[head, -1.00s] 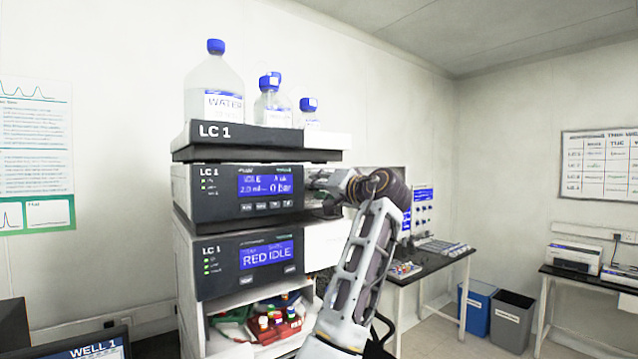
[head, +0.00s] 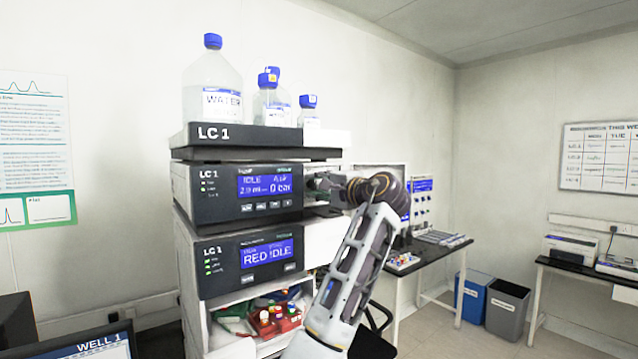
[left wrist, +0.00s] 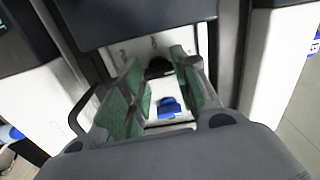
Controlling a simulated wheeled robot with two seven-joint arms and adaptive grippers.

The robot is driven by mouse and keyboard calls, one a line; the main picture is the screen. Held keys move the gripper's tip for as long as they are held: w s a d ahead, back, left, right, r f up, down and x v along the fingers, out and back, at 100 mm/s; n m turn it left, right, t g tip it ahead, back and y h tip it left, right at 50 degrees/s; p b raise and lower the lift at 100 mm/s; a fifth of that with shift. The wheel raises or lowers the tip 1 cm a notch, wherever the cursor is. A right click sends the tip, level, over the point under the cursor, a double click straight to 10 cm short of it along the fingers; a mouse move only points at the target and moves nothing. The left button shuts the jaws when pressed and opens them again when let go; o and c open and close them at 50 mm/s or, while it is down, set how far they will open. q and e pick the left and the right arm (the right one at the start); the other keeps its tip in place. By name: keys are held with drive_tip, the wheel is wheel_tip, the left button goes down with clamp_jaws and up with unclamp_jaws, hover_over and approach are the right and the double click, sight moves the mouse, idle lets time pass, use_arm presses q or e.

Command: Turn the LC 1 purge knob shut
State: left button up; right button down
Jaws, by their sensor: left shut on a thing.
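The LC 1 pump module (head: 222,200) is the upper dark-fronted unit of the stack in the head view, its blue screen reading IDLE. My left gripper (head: 318,186) is at the right edge of its front. In the left wrist view the green-padded fingers of my left gripper (left wrist: 158,62) are closed around a dark round knob (left wrist: 158,68), seemingly the purge knob. Only part of the knob shows, so its turn angle cannot be told. In the head view the gripper hides it. My right gripper is in neither view.
A dark tray (head: 250,138) with a WATER bottle (head: 212,90) and two smaller blue-capped bottles tops the stack. Below the pump is a RED IDLE module (head: 222,268), then an open bay with coloured vials. A black-topped table (head: 440,255) stands behind my arm, with two bins at the right.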

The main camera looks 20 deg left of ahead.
use_arm(q)
drive_tip(key=shift+m, duration=0.5)
drive_tip(key=o, duration=0.7)
drive_tip(key=shift+o, duration=0.2)
drive_tip(key=shift+d, duration=0.1)
drive_tip(key=v, duration=1.2)
drive_tip(key=shift+f, duration=0.1)
